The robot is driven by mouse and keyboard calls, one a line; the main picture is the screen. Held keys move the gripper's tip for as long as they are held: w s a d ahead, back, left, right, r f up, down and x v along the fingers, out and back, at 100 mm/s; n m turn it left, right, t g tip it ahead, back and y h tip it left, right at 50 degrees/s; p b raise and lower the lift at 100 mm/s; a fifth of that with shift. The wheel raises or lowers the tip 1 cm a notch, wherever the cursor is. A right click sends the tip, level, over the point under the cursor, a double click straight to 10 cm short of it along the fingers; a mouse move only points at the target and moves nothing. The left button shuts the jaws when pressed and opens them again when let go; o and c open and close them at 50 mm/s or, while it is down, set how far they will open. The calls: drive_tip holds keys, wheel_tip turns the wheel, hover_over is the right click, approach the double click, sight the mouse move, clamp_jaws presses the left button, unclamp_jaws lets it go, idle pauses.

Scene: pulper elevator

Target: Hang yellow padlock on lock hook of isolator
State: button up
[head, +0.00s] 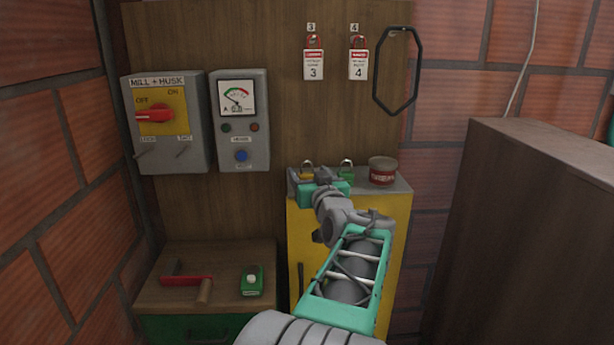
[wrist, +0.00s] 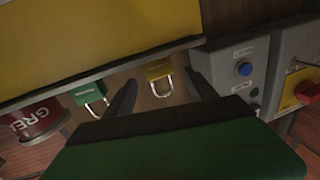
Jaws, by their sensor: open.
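The yellow padlock (head: 307,175) stands on top of the yellow cabinet, its body partly hidden by my gripper. In the wrist view the yellow padlock (wrist: 158,69) shows with its metal shackle between my finger tips. My gripper (wrist: 162,92) is open, one finger on each side of the padlock; I cannot tell whether either touches it. In the head view my gripper (head: 308,180) is at the cabinet's top. The grey isolator (head: 190,150) hangs on the board at left, its red handle (head: 155,116) toward OFF. Its lock hook (head: 146,154) is small, below the LOCK label, and looks empty.
A green padlock (head: 346,175) and a red tin (head: 382,171) stand right of the yellow padlock on the cabinet (head: 400,187). A grey meter box (head: 259,150) lies between isolator and cabinet. Tags hang above. A low wooden top (head: 225,260) holds tools.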

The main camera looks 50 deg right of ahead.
drive_tip(key=shift+a, duration=0.1)
drive_tip(key=shift+c, duration=0.4)
clamp_jaws()
